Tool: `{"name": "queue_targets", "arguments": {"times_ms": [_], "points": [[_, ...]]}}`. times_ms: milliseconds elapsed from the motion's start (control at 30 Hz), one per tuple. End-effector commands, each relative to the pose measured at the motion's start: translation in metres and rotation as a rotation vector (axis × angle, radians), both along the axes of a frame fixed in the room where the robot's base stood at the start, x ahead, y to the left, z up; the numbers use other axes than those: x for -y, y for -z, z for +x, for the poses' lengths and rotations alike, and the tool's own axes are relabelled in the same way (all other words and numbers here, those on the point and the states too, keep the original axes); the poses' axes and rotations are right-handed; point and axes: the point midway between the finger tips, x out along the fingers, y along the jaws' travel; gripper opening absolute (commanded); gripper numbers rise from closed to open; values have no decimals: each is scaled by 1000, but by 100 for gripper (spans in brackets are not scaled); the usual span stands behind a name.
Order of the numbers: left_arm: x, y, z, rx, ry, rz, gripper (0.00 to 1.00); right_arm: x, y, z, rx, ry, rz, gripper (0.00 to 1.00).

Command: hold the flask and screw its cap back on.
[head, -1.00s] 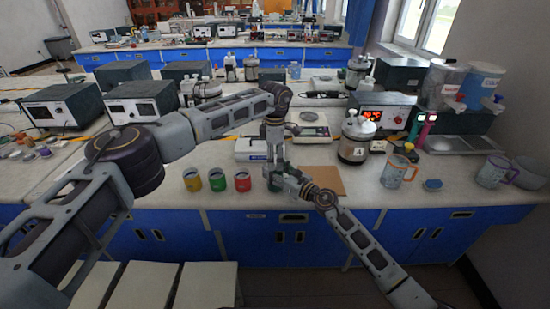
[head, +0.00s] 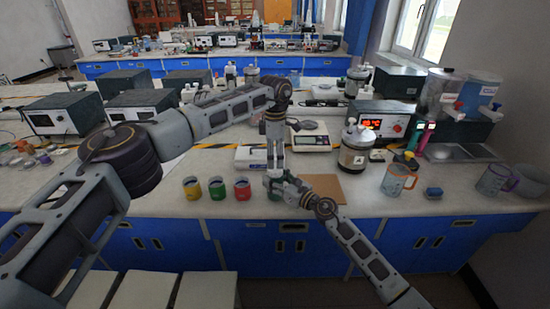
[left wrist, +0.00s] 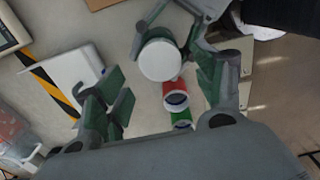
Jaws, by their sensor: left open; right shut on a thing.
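A round white cap (left wrist: 160,60) shows from above in the left wrist view, with the flask beneath it hidden. I cannot tell how tightly the cap sits. In the head view, my right gripper (head: 274,183) is shut on the flask near the bench's front edge; the flask is small and mostly covered by the fingers. My left gripper (head: 276,170) points down just above it. Its fingers are open in the left wrist view (left wrist: 168,98), with the cap beyond the fingertips and nothing between them.
Yellow (head: 192,188), green (head: 217,188) and red (head: 242,188) cups stand left of the grippers. A brown board (head: 324,187) lies to the right. A white box (head: 251,157) and a scale (head: 313,143) are behind. A steel canister (head: 355,150) and an orange-handled jug (head: 397,180) stand further right.

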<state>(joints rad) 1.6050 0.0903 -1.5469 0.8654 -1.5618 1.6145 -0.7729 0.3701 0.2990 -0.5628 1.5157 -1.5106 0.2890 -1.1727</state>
Motion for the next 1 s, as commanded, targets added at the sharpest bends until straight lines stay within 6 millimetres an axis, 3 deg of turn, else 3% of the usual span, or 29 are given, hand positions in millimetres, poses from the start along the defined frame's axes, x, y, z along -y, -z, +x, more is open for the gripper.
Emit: {"name": "queue_targets", "arguments": {"times_ms": [267,467,1000], "points": [[4,-1,-1,-2,3,-9,67,0,0,0,0,0,0,0],[15,-15,0,5,5,-49,67,0,0,0,0,0,0,0],[11,-33,2,3,-424,-44,67,0,0,0,0,0,0,0]]}}
